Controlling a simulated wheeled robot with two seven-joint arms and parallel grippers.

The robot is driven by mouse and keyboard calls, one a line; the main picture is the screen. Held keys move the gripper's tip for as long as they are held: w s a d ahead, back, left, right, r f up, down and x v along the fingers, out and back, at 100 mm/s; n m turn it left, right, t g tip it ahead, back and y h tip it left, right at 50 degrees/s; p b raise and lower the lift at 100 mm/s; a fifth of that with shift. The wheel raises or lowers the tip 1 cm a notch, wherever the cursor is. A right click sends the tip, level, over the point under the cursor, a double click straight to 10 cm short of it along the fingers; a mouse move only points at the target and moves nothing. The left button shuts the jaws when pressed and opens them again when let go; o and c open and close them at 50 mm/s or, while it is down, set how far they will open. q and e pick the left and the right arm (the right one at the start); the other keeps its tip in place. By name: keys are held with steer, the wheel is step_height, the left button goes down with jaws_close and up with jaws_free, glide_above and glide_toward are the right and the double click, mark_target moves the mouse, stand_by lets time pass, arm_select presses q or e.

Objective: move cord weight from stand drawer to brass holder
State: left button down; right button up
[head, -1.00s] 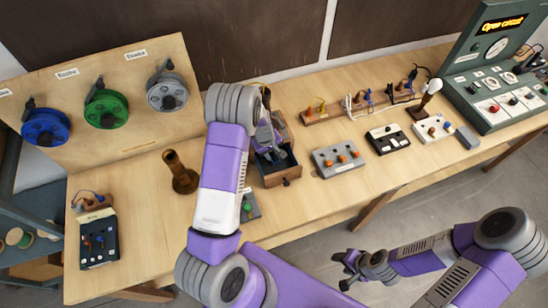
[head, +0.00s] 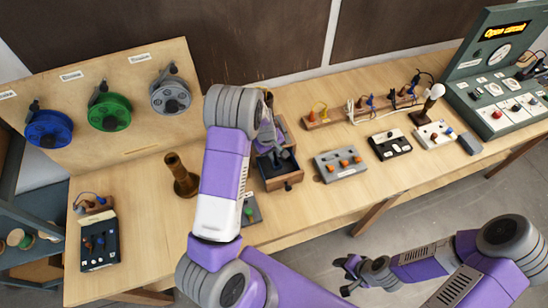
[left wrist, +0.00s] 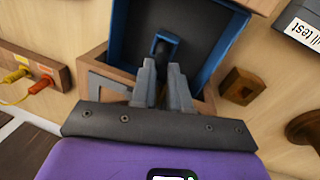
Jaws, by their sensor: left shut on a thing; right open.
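The wooden stand's blue-lined drawer (head: 292,181) is pulled open toward me; it also shows in the left wrist view (left wrist: 207,52). My left gripper (head: 281,151) reaches down into it. In the left wrist view its two fingers (left wrist: 162,68) are close together, shut on the dark blue cord weight (left wrist: 163,42), which shows at the fingertips. The weight's lower part is hard to make out. The brass holder (head: 181,176) stands upright on the table, left of my left arm. My right gripper (head: 354,275) is open and empty, off the table's front edge.
A reel board (head: 130,145) stands at the back left, and a small tester (head: 99,240) lies at the front left. Right of the drawer are a grey switch box (head: 341,163), a black-and-white box (head: 390,143) and a plug strip (head: 350,113).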

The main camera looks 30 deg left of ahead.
arm_select(q)
step_height(320, 180, up, 6)
steer(key=shift+r, duration=0.15)
steer(key=s+a+f+n+g+y+b, duration=0.25)
steer(key=s+a+n+y+b, duration=0.2)
steer(key=s+a+n, duration=0.4)
steer(key=shift+n+y, duration=0.25)
steer(key=shift+y, duration=0.1)
steer(key=shift+s+d+f+b, duration=0.15)
steer(key=shift+f+b, duration=0.45)
steer(key=shift+f, duration=0.45)
steer(key=shift+s+a+f+b, duration=0.1)
steer(key=shift+f+b, duration=0.5)
steer(key=shift+f, duration=0.45)
steer(key=shift+f+b, duration=0.75)
steer(key=shift+f, duration=0.05)
steer(key=shift+f+b, duration=0.45)
steer(key=shift+b, duration=0.15)
steer(key=c, duration=1)
jaws_free()
steer(key=shift+c, duration=0.2)
steer(key=v, duration=0.7)
steer(key=shift+d+r+p, duration=0.15)
steer(key=shift+r+p, duration=0.1)
steer(key=shift+p, duration=0.2)
